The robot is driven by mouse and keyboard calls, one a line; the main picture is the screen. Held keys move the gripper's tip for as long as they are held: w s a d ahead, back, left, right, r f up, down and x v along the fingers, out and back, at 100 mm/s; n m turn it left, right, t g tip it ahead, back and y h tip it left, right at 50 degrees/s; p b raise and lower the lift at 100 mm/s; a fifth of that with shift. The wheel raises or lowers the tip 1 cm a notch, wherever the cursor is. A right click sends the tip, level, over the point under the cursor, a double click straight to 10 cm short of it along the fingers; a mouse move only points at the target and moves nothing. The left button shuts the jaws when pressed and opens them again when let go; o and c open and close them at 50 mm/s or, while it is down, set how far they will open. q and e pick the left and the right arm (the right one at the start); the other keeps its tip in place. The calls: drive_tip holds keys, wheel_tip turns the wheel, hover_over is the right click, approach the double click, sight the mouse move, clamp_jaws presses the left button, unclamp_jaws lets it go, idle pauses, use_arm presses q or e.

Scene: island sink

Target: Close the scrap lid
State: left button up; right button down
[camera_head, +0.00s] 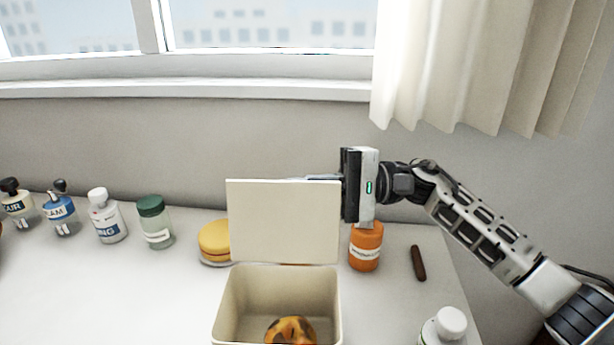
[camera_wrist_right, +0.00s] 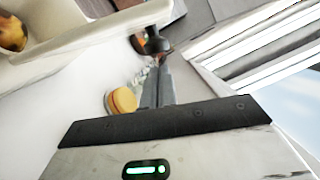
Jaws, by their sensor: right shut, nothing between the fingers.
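The cream scrap bin (camera_head: 225,310) stands on the counter with its lid (camera_head: 283,222) raised upright at the back edge. A brown-spotted orange scrap (camera_head: 291,331) lies inside. My right gripper (camera_head: 318,178) reaches in from the right at the lid's top edge, with its shut fingers behind the lid and partly hidden by it. I cannot tell whether they touch it. In the right wrist view, the shut, empty fingers (camera_wrist_right: 156,82) point away over the counter, and the scrap (camera_wrist_right: 12,34) shows at the top left. My left gripper is out of view.
A yellow round container (camera_head: 214,242) sits behind the bin's left side. An orange bottle (camera_head: 366,247), a brown stick-like object (camera_head: 418,263) and a white-capped bottle (camera_head: 445,326) stand or lie at right. Several bottles, including a green-capped jar (camera_head: 154,222), line the left back by the wall.

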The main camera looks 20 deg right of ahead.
drive_tip(key=shift+s+a+r, duration=0.1)
drive_tip(key=shift+s+a, duration=0.1)
drive_tip(key=shift+s, duration=0.2)
